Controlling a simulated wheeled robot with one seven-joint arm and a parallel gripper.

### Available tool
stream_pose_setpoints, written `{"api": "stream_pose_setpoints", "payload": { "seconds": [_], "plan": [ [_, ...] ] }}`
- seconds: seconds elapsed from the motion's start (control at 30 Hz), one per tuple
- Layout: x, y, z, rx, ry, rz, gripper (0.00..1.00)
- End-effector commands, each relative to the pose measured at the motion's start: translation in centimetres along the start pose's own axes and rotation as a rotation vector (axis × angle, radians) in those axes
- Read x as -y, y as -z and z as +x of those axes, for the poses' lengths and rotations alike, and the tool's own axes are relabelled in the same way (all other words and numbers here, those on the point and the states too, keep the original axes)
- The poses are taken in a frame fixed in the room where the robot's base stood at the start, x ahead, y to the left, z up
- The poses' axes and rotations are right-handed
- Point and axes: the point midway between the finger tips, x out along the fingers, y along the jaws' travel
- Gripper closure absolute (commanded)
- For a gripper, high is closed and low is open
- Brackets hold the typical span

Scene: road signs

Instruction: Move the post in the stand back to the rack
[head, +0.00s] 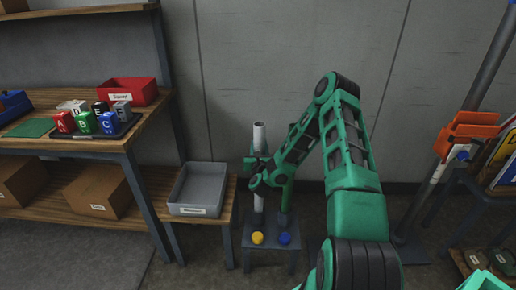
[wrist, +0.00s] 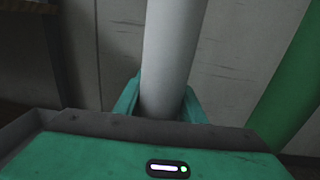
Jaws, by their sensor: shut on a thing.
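A pale grey post (head: 259,138) stands upright near the wall in the head view. My gripper (head: 258,166) is shut around it, below its top end. In the wrist view the post (wrist: 172,50) runs down between the green fingers (wrist: 160,108). The post's lower part (head: 258,204) reaches down to a low grey rack-like bench (head: 270,246) with a yellow knob and a blue knob at its front. I cannot tell whether its foot is seated or just above. A green post (head: 286,196) stands just right of it, also seen in the wrist view (wrist: 290,85).
At right, a tall grey pole stand (head: 490,62) carries an orange clamp (head: 468,132), near a rack of signs (head: 504,148). A grey bin (head: 198,188) sits on a low table left of the posts. Shelving (head: 85,145) with coloured blocks and boxes fills the left.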

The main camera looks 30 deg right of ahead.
Motion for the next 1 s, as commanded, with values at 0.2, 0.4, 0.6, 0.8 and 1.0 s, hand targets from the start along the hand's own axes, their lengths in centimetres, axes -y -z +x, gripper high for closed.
{"api": "stream_pose_setpoints", "payload": {
  "seconds": [0.2, 0.4, 0.6, 0.8, 1.0],
  "plan": [
    [0.0, 0.2, 0.0, 0.002, 0.001, 0.0, 1.0],
    [0.0, 0.2, 0.0, 0.001, 0.001, 0.0, 0.42],
    [0.0, 0.3, -0.1, -0.002, 0.0, -0.001, 0.42],
    [-0.1, 0.3, -2.0, -0.002, -0.003, -0.003, 0.42],
    [-0.1, 0.2, -5.7, -0.002, -0.003, -0.002, 0.42]
  ]
}}
